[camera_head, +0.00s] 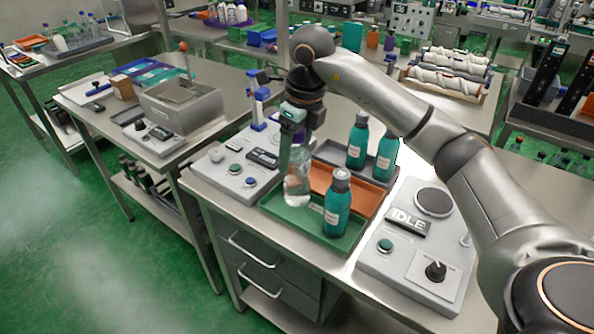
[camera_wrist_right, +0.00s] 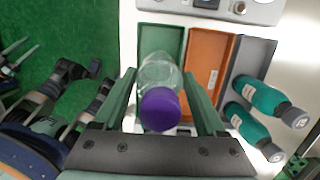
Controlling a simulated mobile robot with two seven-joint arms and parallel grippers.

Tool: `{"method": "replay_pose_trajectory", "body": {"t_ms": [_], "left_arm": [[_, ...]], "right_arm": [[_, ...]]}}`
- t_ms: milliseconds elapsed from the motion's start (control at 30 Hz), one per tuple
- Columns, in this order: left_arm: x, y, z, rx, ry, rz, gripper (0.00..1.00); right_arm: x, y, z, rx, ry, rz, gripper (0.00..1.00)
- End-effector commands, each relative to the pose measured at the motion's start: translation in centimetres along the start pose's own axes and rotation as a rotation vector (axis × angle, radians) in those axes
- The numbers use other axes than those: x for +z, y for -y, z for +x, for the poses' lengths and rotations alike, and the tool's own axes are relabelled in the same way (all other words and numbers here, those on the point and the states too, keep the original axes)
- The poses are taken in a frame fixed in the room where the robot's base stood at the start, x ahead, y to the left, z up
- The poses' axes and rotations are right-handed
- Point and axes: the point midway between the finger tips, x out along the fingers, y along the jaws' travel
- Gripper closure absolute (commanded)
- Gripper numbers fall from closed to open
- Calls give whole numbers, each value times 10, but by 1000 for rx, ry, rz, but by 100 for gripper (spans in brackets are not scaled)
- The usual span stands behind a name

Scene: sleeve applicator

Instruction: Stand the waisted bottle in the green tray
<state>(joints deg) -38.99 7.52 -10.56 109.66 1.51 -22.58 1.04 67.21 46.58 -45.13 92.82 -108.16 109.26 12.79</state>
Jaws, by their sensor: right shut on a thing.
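The waisted bottle is clear with a purple cap. In the head view its clear body (camera_head: 297,188) hangs upright below my right gripper (camera_head: 293,140), over the left end of the green tray (camera_head: 290,222). In the right wrist view the purple cap (camera_wrist_right: 160,108) lies between the two green fingers of my right gripper (camera_wrist_right: 163,100), which is shut on the bottle. The green tray (camera_wrist_right: 163,32) shows beyond it. I cannot tell whether the bottle's base touches the tray. A teal bottle (camera_head: 337,206) stands at the tray's right end.
An orange tray (camera_head: 320,180) lies behind the green one, then a grey tray (camera_head: 330,150) with two teal bottles (camera_head: 357,140). A panel with buttons (camera_head: 222,170) is on the left. A panel reading IDLE (camera_head: 408,222) is on the right.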

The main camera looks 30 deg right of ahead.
Motion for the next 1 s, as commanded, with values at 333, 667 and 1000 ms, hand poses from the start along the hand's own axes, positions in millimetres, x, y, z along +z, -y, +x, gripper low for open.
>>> {"method": "replay_pose_trajectory", "body": {"t_ms": [333,667,1000], "left_arm": [[-1,0,0,0,-2,0,50],[0,0,1,0,-2,0,50],[0,0,1,0,-3,0,50]], "right_arm": [[-6,0,37,1,0,-3,100],[-6,0,41,0,3,-3,100],[-6,0,42,0,0,-3,0]]}}
